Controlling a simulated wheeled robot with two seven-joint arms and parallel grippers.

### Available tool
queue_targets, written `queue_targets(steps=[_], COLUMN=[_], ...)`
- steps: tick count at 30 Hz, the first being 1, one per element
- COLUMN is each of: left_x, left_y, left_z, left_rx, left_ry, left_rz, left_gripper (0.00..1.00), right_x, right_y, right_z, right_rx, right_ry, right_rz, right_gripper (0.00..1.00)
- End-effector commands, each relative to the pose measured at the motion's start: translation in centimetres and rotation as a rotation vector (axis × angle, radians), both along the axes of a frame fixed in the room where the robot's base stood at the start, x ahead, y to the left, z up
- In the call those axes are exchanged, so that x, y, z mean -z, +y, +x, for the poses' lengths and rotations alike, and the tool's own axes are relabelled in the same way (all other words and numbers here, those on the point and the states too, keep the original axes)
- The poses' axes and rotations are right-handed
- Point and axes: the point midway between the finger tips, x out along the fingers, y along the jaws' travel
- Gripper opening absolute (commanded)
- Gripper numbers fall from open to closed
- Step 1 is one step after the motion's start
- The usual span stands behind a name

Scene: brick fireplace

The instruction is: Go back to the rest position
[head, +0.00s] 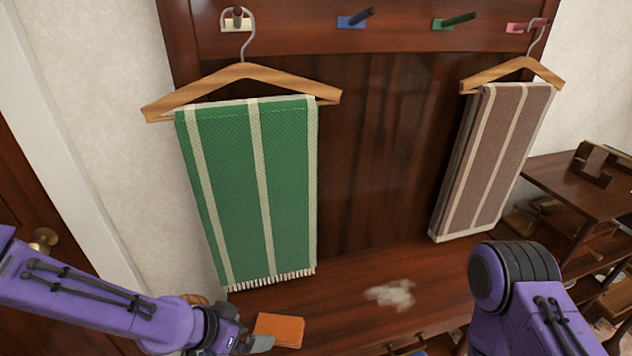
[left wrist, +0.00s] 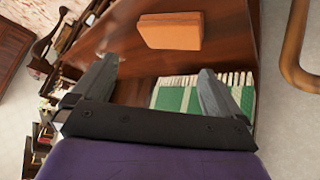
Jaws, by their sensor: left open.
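My left gripper (head: 258,343) is low at the left in the head view, beside an orange block-like object. In the left wrist view my left gripper (left wrist: 155,88) has its two fingers spread wide with nothing between them. My right arm comes in at the lower right of the head view, but its gripper is out of the picture. A green striped towel (head: 225,190) hangs on a wooden hanger (head: 240,72) from the leftmost peg, above and behind my left gripper. Its fringed end shows in the left wrist view (left wrist: 175,98).
An orange block-like object (head: 279,330) lies on the wooden bench (head: 330,300); a pale patch (head: 391,293) shows there too. A brown striped towel (head: 497,150) hangs at the right. Blue (head: 355,20) and green (head: 453,21) pegs are empty. A wooden shelf unit (head: 590,190) stands at the right.

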Motion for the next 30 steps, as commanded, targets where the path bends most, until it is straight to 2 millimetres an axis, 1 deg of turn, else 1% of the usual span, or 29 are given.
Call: queue_targets(steps=[2, 3, 5, 6, 8, 9, 11, 12, 15, 18, 21, 30], left_x=[2.0, 3.3, 5.9, 8.0, 11.2, 12.9, 15.1, 16.3, 18.8, 20.1, 20.5, 20.5], left_y=[1.3, 2.3, 4.5, 6.4, 9.6, 11.4, 13.5, 14.6, 15.6, 15.6, 15.6, 15.5], left_z=[0.3, 0.3, -0.3, -1.5, -4.0, -6.1, -9.4, -11.7, -16.8, -19.9, -20.9, -20.9], left_rx=[-0.229, -0.369, -0.608, -0.778, -1.015, -1.125, -1.227, -1.25, -1.217, -1.182, -1.176, -1.175], left_ry=[0.042, 0.063, 0.093, 0.109, 0.111, 0.105, 0.099, 0.105, 0.176, 0.234, 0.257, 0.257], left_rz=[-0.049, -0.074, -0.103, -0.108, -0.091, -0.062, 0.001, 0.057, 0.185, 0.247, 0.261, 0.259], left_gripper=[1.0, 1.0, 1.0, 1.0, 1.0, 1.0, 1.0, 1.0, 1.0, 1.0, 1.0, 1.0], right_x=[0.1, 0.2, 0.2, 0.3, 0.4, 0.5, 0.6, 0.6, 0.7, 0.7, 0.7, 0.7], right_y=[0.0, 0.0, 0.0, 0.0, 0.0, 0.0, 0.0, 0.0, 0.0, 0.0, 0.0, 0.0], right_z=[0.0, 0.0, 0.0, 0.0, 0.0, 0.0, 0.0, 0.0, 0.0, 0.0, 0.0, 0.0], right_rx=[0.0, 0.0, 0.0, 0.0, 0.0, 0.0, 0.0, 0.0, 0.0, 0.0, 0.0, 0.0], right_ry=[0.0, 0.0, 0.0, 0.0, 0.0, 0.0, 0.0, 0.0, 0.0, 0.0, 0.0, 0.0], right_rz=[0.0, 0.0, 0.0, 0.0, 0.0, 0.0, 0.0, 0.0, 0.0, 0.0, 0.0, 0.0], right_gripper=[0.85, 0.85, 0.85, 0.85, 0.85, 0.85, 0.85, 0.85, 0.85, 0.85, 0.85, 0.85])
